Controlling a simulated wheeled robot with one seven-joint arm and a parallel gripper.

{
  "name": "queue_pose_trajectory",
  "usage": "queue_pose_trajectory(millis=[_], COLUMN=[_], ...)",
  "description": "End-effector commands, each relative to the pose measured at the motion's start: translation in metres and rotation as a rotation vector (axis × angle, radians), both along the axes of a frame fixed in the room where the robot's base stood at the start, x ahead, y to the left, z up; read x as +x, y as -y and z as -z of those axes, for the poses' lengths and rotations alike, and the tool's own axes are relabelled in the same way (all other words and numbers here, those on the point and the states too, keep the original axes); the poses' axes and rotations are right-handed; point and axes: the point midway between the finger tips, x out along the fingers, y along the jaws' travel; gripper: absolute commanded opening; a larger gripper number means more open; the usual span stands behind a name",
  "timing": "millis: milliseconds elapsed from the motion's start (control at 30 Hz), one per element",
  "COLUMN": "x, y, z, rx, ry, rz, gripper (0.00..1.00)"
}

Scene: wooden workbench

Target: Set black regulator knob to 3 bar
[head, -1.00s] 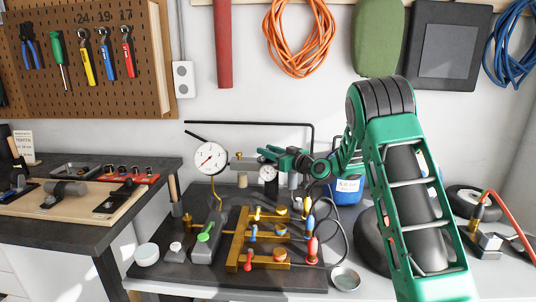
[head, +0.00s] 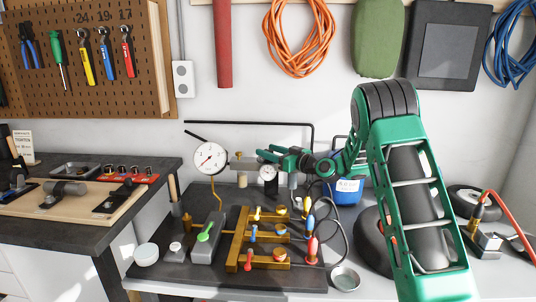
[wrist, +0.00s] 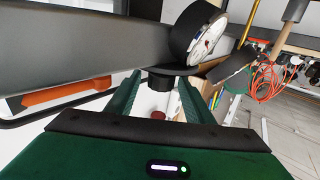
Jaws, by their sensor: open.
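My gripper (head: 268,153) is open, its green fingers pointing left just above the small black-rimmed regulator gauge (head: 270,173). In the wrist view the two fingers of my gripper (wrist: 162,95) stand on either side of a short black cylinder, which looks like the regulator knob (wrist: 161,81), under a black disc. A gap seems to show beside it; contact cannot be told. The gauge (wrist: 205,35) shows edge-on just above it in the wrist view. In the head view the knob is hidden or too small to make out. The gauge reading is not legible.
A large white dial gauge (head: 210,157) stands left of my gripper on a brass pipe. A brass manifold (head: 240,240) with coloured valve handles stands in front. A black pipe (head: 270,124) runs behind. A blue container (head: 347,190) stands to the right.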

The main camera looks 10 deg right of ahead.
Motion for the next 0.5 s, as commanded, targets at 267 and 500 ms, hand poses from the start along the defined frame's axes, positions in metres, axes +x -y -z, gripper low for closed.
queue_pose_trajectory(millis=[267, 500], x=[-0.040, -0.071], y=[0.029, 0.050], z=[0.000, 0.001], rx=[0.002, 0.000], ry=[-0.002, -0.002], rz=[0.006, 0.005], gripper=[0.48, 0.48])
